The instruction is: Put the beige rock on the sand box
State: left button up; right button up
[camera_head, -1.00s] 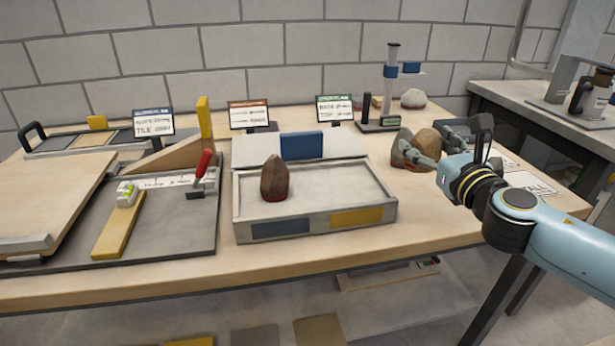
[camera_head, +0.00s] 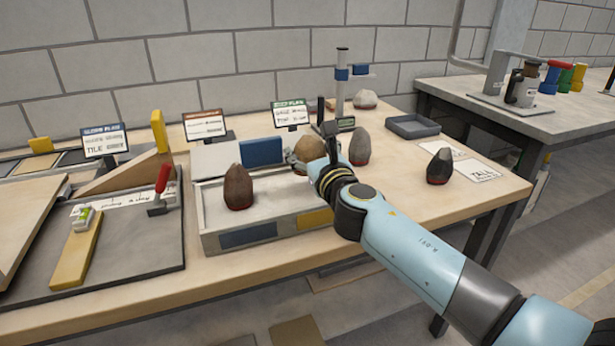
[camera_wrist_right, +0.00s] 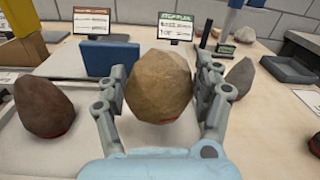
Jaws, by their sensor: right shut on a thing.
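The beige rock (camera_wrist_right: 158,85) is between the fingers of my right gripper (camera_wrist_right: 160,98), which is shut on it. In the head view the beige rock (camera_head: 309,149) shows beyond my right gripper (camera_head: 318,160), over the right back part of the sand box (camera_head: 218,240). I cannot tell whether the rock touches the sand. A brown rock with a red base (camera_head: 238,188) stands upright in the sand box toward the left; it also shows in the right wrist view (camera_wrist_right: 42,105). My left gripper is in neither view.
A grey rock (camera_head: 359,147) and a dark rock (camera_head: 440,167) stand on the table to the right. A grey tray (camera_head: 412,126) lies behind them. A blue block (camera_head: 254,152) stands behind the sand box. A measuring post (camera_head: 342,88) and a pale rock (camera_head: 365,99) are at the back.

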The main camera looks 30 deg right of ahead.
jog(key=shift+w+a+f, duration=0.1)
jog(key=shift+w+a, duration=0.1)
jog(key=shift+f, duration=0.25)
notch_tip(320, 180, down, 4)
jog(key=b, duration=0.3)
jog(key=shift+r, duration=0.3)
jog(key=o, duration=1.7)
